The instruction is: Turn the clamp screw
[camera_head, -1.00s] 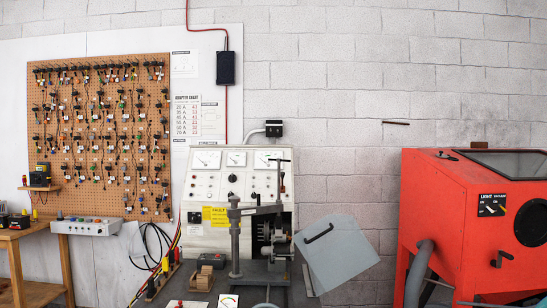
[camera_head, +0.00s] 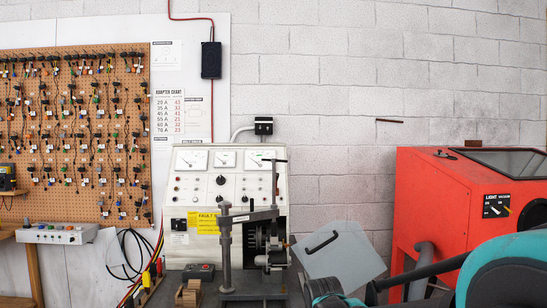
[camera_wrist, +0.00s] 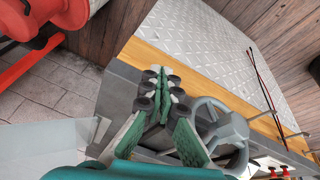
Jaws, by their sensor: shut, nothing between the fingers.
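The clamp screw (camera_head: 275,183) is a dark upright rod with a T-bar handle on top. It passes through the end of a grey clamp arm (camera_head: 249,216) on a post. Below it, a dark machine part (camera_head: 271,245) sits at the front of the cream test bench (camera_head: 203,183). In the wrist view my gripper (camera_wrist: 160,80) has green pads and dark round tips pressed together, with nothing between them. The screw handle is not clearly recognisable there. In the head view, part of my arm enters at lower right, apart from the screw.
A tilted grey guard with a black handle (camera_head: 340,257) stands right of the clamp. A red blasting cabinet (camera_head: 432,208) is further right. A grey spoked part (camera_wrist: 222,122) is close beside my fingers in the wrist view. A pegboard (camera_head: 75,140) hangs at left.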

